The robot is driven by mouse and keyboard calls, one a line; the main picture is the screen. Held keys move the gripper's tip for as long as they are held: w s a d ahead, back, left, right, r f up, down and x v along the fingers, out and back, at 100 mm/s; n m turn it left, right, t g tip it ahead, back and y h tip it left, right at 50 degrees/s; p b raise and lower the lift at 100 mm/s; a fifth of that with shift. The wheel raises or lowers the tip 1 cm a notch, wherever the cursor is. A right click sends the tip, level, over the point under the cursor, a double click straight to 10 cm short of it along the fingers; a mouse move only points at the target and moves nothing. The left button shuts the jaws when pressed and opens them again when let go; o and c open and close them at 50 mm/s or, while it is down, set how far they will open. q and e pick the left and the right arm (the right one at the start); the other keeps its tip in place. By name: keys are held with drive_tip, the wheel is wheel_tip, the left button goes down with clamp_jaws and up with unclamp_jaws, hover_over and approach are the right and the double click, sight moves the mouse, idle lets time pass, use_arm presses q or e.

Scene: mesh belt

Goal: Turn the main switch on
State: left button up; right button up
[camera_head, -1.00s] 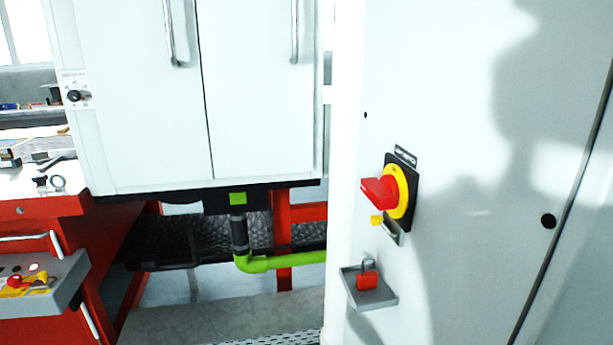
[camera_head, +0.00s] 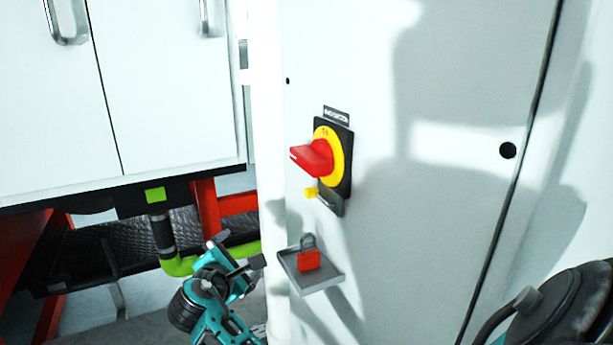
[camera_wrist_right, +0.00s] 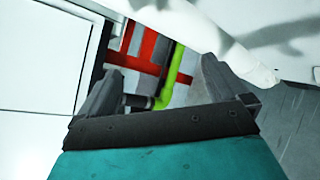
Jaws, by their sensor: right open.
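The main switch has a red handle (camera_head: 312,158) on a yellow disc (camera_head: 336,155) and a black plate (camera_head: 347,160), on the white cabinet face. The handle sticks out toward the left. A small yellow piece (camera_head: 310,193) and a grey tab sit just below it. My right gripper (camera_head: 238,250) is at the lower left of the switch, apart from it, open and empty. Its two fingers stand apart in the right wrist view (camera_wrist_right: 160,82), with the green pipe beyond them. The switch is not visible in that view. My left gripper is not in view.
A grey shelf (camera_head: 328,281) with a red padlock (camera_head: 309,260) juts out below the switch, right of my gripper. A bright green pipe (camera_head: 178,266) runs behind the gripper. A white double-door cabinet (camera_head: 165,90) stands at left. The space before the switch is clear.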

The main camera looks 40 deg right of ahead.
wheel_tip(320, 180, up, 9)
drive_tip(key=g+h, duration=0.3)
drive_tip(key=h, duration=0.1)
drive_tip(key=m+g+h+b, duration=0.2)
drive_tip(key=g+b, duration=0.1)
drive_tip(key=g, duration=0.9)
approach(300, 160)
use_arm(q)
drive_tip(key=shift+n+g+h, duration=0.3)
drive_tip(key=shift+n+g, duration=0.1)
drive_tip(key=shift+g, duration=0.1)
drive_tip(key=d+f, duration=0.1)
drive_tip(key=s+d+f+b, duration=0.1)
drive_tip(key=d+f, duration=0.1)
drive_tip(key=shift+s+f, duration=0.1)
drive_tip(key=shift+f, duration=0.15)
use_arm(e)
drive_tip(key=shift+t, duration=0.4)
drive_tip(key=x, duration=1.1)
drive_tip(key=shift+s+r, duration=0.1)
drive_tip(key=shift+s, duration=0.15)
drive_tip(key=shift+c, duration=0.5)
drive_tip(key=c, duration=0.6)
